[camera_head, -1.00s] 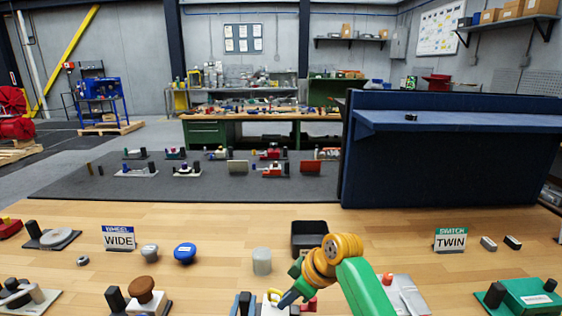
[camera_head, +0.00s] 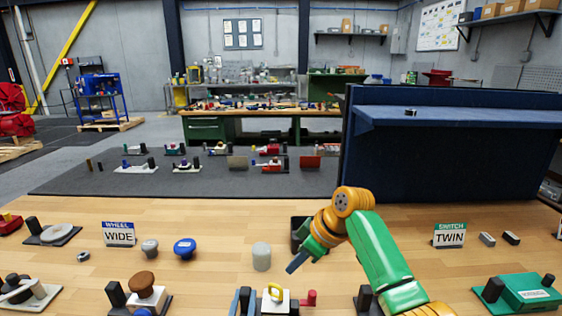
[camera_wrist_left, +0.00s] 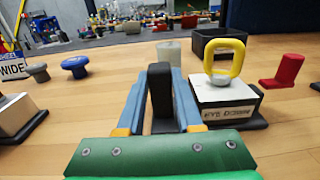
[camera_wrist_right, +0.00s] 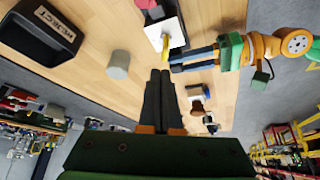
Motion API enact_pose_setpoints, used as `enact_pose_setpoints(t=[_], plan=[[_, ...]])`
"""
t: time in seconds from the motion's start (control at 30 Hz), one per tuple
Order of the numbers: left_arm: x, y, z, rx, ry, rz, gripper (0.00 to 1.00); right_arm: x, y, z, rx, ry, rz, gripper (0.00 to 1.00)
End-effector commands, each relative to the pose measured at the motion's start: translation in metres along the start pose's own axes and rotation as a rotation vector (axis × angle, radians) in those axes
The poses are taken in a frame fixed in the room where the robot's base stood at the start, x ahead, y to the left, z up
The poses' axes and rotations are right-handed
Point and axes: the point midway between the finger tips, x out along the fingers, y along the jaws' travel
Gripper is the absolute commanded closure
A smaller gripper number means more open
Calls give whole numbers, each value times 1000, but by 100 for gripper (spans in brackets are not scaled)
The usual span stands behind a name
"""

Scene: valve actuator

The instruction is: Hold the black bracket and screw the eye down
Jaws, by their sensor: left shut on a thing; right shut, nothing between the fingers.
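The black bracket (camera_wrist_left: 160,88) stands upright between the blue fingers of my left gripper (camera_wrist_left: 161,92), which is shut on it. My left gripper (camera_head: 243,300) also shows at the bottom of the head view. The yellow eye (camera_wrist_left: 225,58) stands upright on a white block (camera_wrist_left: 226,98) with a label, just right of the bracket. The eye also shows in the head view (camera_head: 275,291). My right gripper (camera_head: 293,264) is shut and empty, above and beyond the eye, apart from it. Its closed fingers (camera_wrist_right: 161,75) show in the right wrist view. The eye's threads are hidden.
A red upright part (camera_wrist_left: 285,71) stands right of the block. A grey cylinder (camera_head: 261,257) and a dark bin (camera_wrist_right: 45,30) marked REJECT stand beyond. A brown knob unit (camera_head: 144,287) stands left, a green switch box (camera_head: 525,292) right. Bare wood lies between.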

Motion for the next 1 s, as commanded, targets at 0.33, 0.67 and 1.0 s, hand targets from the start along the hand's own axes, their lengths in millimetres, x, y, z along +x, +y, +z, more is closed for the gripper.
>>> enact_pose_setpoints(t=[0.33,0.67,1.0], plan=[[0,1,-1,-1,1,2,100,32,7,20,3,-1,0,100],[0,1,0,-1,1,2,100,58,7,34,2,1,2,100],[0,1,-1,-1,1,2,100,59,7,34,2,1,3,100]])
